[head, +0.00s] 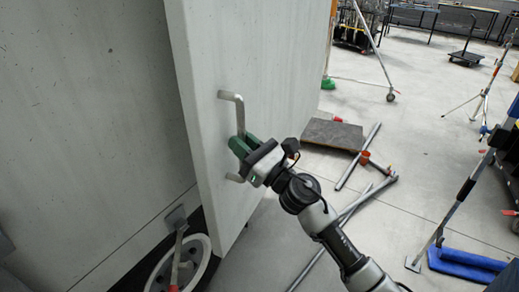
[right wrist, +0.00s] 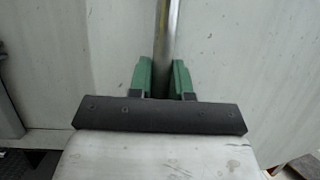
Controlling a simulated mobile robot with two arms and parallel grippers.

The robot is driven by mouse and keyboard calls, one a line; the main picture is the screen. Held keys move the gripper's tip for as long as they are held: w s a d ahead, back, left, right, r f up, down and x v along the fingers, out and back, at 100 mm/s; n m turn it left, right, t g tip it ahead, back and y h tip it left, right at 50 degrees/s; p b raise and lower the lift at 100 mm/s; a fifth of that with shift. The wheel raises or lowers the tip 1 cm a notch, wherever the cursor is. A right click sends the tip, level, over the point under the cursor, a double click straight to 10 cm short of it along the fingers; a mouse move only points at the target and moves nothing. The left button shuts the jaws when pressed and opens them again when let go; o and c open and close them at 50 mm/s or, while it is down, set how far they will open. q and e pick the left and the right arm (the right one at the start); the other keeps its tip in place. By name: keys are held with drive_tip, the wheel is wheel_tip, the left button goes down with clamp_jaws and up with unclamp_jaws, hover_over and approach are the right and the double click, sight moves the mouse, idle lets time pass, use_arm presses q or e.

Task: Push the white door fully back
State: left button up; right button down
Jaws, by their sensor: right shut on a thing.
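The white door (head: 265,60) stands swung out from the white truck side (head: 85,110), with its edge toward me. A metal bar handle (head: 238,110) is fixed upright on the door's face. My right gripper (head: 238,146) is shut on the lower part of this handle. In the right wrist view the two green fingers (right wrist: 163,78) press on the handle bar (right wrist: 167,35) from both sides, with the door surface (right wrist: 240,50) behind. My left gripper is not in view.
A truck wheel (head: 195,262) shows under the door's lower left. Metal poles (head: 358,205) and a flat board (head: 333,133) lie on the floor to the right. A stand with a blue base (head: 466,262) is at the far right. Open grey floor lies beyond.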

drive_tip(key=shift+w+a, duration=0.2)
drive_tip(key=shift+a, duration=0.4)
drive_tip(key=c, duration=1.1)
unclamp_jaws()
drive_tip(key=b+v, duration=0.3)
drive_tip(key=v, duration=0.7)
drive_tip(key=shift+s+d+f, duration=0.15)
drive_tip(key=shift+s+d, duration=0.15)
